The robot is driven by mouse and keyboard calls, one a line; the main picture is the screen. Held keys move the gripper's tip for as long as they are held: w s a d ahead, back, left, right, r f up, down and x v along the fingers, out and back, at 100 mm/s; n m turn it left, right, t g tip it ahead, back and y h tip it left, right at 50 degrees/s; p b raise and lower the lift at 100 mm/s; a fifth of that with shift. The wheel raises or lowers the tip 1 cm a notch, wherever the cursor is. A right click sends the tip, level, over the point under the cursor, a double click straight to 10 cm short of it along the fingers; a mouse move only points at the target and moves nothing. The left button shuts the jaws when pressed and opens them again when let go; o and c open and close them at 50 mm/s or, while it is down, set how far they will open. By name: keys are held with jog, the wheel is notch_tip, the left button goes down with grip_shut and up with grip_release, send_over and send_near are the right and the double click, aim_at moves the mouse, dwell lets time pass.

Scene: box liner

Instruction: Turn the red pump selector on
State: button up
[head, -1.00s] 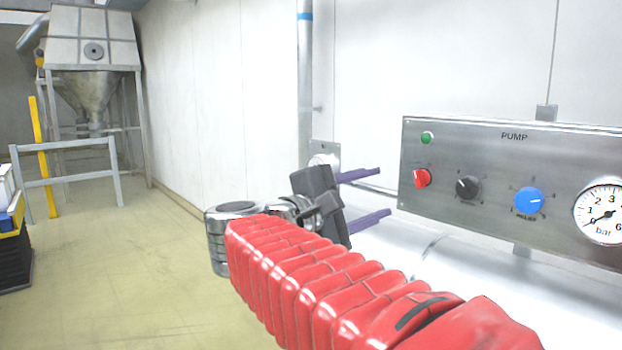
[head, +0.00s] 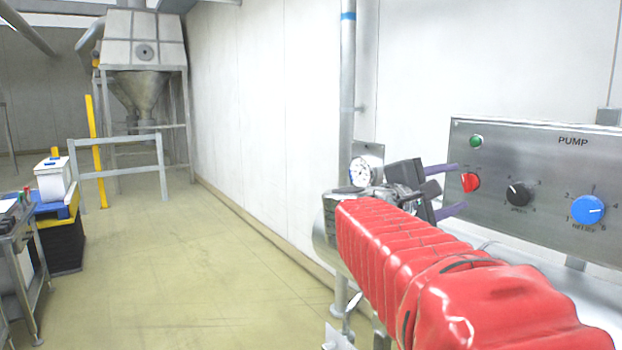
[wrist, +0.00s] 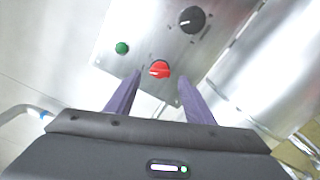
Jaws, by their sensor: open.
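The red pump selector (head: 469,182) is a small knob at the left of the steel panel marked PUMP (head: 545,220). A green lamp (head: 476,141) sits above it. In the wrist view the red selector (wrist: 160,69) lies ahead of my fingertips, roughly between their lines, with a pale pointer mark on its face. My gripper (head: 457,188) has two purple fingers, spread and empty. In the wrist view the open fingers (wrist: 162,92) appear short of the knob; I cannot tell the exact distance. No finger is seen touching it.
A black knob (head: 519,194) and a blue knob (head: 588,210) sit right of the selector. A gauge (head: 361,171) and a vertical pipe (head: 347,80) stand left of the panel. Open floor (head: 190,270) lies left, with a cart (head: 25,260) at the far left.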

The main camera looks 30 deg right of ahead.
aim_at(464, 184)
jog(key=shift+w+d, duration=0.15)
jog(key=shift+d, duration=1.4)
